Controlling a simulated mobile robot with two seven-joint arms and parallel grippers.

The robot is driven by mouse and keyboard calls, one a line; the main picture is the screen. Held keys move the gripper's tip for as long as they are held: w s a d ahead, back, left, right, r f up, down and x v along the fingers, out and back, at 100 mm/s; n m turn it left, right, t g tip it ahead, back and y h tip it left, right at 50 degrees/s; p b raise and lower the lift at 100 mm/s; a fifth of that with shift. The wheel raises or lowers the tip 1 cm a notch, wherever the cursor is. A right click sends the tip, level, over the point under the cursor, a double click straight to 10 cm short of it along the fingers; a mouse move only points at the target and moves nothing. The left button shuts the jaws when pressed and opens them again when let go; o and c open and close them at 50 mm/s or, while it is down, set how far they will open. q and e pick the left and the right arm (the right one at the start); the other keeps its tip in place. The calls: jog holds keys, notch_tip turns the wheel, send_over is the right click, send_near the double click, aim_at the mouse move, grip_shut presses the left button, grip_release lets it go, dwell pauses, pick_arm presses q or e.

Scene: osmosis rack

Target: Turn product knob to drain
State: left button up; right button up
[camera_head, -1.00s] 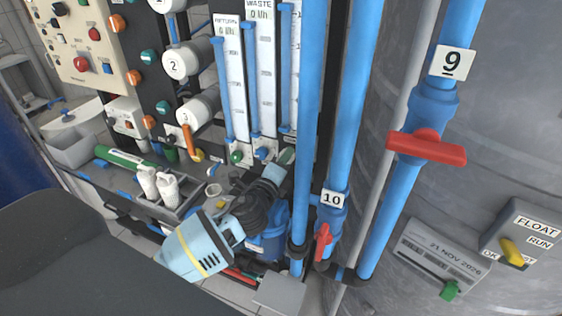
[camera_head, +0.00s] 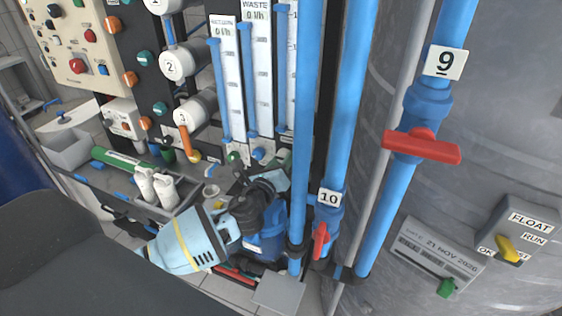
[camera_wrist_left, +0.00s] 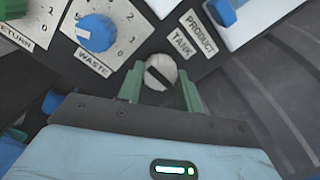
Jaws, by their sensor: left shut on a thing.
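In the left wrist view the product knob (camera_wrist_left: 158,72) is a pale round knob with a dark slanting slot, below the PRODUCT (camera_wrist_left: 199,32) and TANK labels. The green fingers of my left gripper (camera_wrist_left: 160,88) stand on either side of it and are shut on it. In the head view this gripper (camera_head: 284,162) reaches the foot of the flow meter panel, and its wrist hides the knob. No drain label is readable. My right gripper is not in view.
A blue waste knob (camera_wrist_left: 97,32) sits beside it. Blue pipes with red valve handles 9 (camera_head: 423,146) and 10 (camera_head: 320,240) stand close to the right of my left arm. White bottles (camera_head: 155,186) stand in a tray at left.

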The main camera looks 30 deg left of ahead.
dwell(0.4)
pick_arm(q)
jog(key=o, duration=1)
jog(key=s, duration=0.7)
jog(key=shift+s+d, duration=0.15)
jog(key=shift+s, duration=0.25)
